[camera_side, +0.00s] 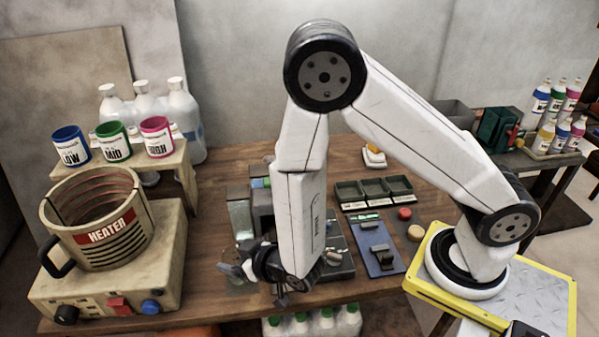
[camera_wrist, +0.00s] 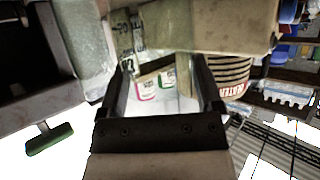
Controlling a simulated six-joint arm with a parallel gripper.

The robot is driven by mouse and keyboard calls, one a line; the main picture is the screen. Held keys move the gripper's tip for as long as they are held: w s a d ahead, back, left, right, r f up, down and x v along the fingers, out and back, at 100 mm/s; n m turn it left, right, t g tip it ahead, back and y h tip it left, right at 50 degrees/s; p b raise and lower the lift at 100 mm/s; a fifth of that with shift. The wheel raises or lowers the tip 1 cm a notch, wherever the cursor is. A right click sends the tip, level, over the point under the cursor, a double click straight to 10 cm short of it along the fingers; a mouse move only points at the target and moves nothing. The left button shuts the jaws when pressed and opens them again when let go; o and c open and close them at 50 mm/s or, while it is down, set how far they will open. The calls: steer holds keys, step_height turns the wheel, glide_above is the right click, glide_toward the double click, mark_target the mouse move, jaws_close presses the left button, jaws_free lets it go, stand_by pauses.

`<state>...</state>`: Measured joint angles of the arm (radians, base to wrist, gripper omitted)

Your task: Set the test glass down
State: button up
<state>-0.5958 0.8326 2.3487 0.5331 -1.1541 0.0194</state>
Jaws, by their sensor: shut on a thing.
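My gripper (camera_side: 262,264) is low over the front part of the wooden table, right of the heater base. A clear test glass (camera_side: 233,270) shows faintly at its jaws, on the left side. In the wrist view, my gripper (camera_wrist: 163,85) has its two dark fingers on either side of a see-through area, which I take to be the glass (camera_wrist: 160,102). Its outline is hard to make out there, and coloured cups show in that area. I cannot tell whether the glass touches the table.
A heater vat (camera_side: 100,225) stands on its base at the left, with LOW, MID and HIGH cups (camera_side: 113,140) on a shelf behind. A pale block (camera_side: 240,218) stands just behind my gripper. Black trays (camera_side: 373,191) and a blue plate (camera_side: 380,262) lie right.

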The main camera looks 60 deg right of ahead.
steer(key=shift+f, duration=0.8)
steer(key=shift+f, duration=0.1)
steer(key=o, duration=1)
steer(key=shift+o, duration=0.2)
steer(key=shift+s+r, duration=0.1)
steer(key=shift+r, duration=0.1)
steer(key=v, duration=0.7)
